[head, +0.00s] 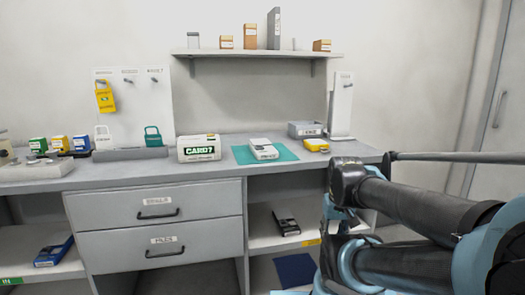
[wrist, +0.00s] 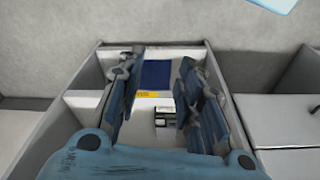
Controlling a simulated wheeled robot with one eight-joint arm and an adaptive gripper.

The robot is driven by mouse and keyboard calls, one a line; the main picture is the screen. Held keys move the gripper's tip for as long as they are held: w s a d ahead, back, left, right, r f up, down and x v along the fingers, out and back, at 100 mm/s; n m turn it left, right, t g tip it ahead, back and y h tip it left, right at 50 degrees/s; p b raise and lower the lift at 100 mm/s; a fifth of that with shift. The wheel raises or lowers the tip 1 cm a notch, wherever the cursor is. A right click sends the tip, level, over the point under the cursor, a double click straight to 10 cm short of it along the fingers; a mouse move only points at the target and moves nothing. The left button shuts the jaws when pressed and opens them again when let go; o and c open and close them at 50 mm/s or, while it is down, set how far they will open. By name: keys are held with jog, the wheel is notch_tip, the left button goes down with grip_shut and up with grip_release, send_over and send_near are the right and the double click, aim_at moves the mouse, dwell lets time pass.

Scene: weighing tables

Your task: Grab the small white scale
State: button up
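A small white scale-like device (head: 263,149) sits on a teal mat (head: 286,155) on the countertop. My gripper (wrist: 158,70) is open in the wrist view, its two blue fingers spread apart with nothing held between them. Between and beyond the fingers show a shelf interior and a small white-and-black device (wrist: 164,123) on it. A black-and-white device also shows on the open shelf in the head view (head: 286,222). A corner of light blue, possibly the teal mat, shows at the top right of the wrist view. My gripper's fingertips cannot be made out in the head view.
A CARD7 box (head: 199,148) stands left of the mat; a yellow device (head: 316,145) and grey box (head: 305,129) stand right. Drawers (head: 157,212) lie below. A wall shelf (head: 257,53) runs above. A dark blue mat (head: 295,269) lies on the lower shelf.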

jog(key=o, duration=0.5)
jog(key=shift+s+r, duration=0.15)
jog(key=shift+r, duration=0.05)
jog(key=o, duration=1.1)
jog(key=w+a+r, duration=0.1)
jog(key=w+r, duration=0.2)
jog(key=r, duration=0.2)
jog(key=shift+w, duration=0.35)
jog(key=w+a+r+n+t, duration=0.1)
jog(key=w+a+r, duration=0.6)
jog(key=w+r, duration=0.25)
jog(key=w+a+r+n+y, duration=0.1)
jog(key=w+a+r, duration=0.6)
jog(key=w+r, duration=0.3)
jog(key=w+a+r+n+t, duration=0.1)
jog(key=w+a+r, duration=0.65)
jog(key=w, duration=0.35)
send_near(262, 143)
jog(key=x, duration=0.2)
jog(key=s+x, duration=0.1)
jog(key=x, duration=0.2)
jog(key=shift+d+f, duration=0.15)
jog(key=shift+d, duration=0.1)
jog(key=shift+x, duration=2.65)
